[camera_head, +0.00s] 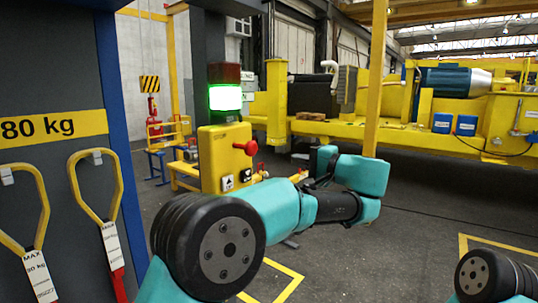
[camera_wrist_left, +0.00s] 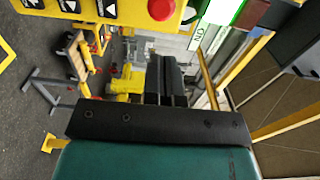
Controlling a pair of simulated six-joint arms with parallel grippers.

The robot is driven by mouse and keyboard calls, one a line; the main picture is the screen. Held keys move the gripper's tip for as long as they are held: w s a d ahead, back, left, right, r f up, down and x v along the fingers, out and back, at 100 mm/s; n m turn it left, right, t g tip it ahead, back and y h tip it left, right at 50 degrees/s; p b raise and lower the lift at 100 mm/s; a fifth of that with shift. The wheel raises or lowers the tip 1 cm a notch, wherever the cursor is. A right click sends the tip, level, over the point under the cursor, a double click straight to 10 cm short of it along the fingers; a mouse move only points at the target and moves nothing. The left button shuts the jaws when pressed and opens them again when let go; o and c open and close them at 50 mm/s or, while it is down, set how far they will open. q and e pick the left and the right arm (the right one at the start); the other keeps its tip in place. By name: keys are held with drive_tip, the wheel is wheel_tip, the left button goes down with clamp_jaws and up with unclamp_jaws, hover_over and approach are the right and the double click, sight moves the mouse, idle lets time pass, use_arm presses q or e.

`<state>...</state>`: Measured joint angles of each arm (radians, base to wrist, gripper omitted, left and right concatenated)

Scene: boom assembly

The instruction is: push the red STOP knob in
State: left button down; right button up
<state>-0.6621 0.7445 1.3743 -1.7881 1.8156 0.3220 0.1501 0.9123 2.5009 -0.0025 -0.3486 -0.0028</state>
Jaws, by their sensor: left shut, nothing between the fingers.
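The red STOP knob (camera_head: 251,148) sticks out from the side of a yellow control box (camera_head: 213,160). In the left wrist view the knob (camera_wrist_left: 161,8) shows at the top edge, partly cut off, on the yellow box (camera_wrist_left: 125,10). My left gripper (camera_wrist_left: 166,62) is shut and empty, its dark fingers side by side below the knob in that view and apart from it. In the head view my left arm reaches past the front of the box, and its teal wrist end (camera_head: 325,160) is right of the knob. The fingers are hard to make out there. My right gripper is out of view.
A lit green lamp (camera_head: 225,97) stands on the box. Yellow lifting handles (camera_head: 93,185) hang on the grey panel at left. A large yellow machine (camera_head: 400,130) fills the back. Open floor lies right of my left arm. My right arm shows at the lower right.

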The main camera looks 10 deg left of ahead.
sight(253, 150)
use_arm(q)
drive_tip(key=x, duration=1.4)
drive_tip(key=shift+x, duration=1.55)
drive_tip(key=shift+f, duration=0.1)
drive_tip(key=v, duration=1.4)
drive_tip(key=shift+d, duration=0.15)
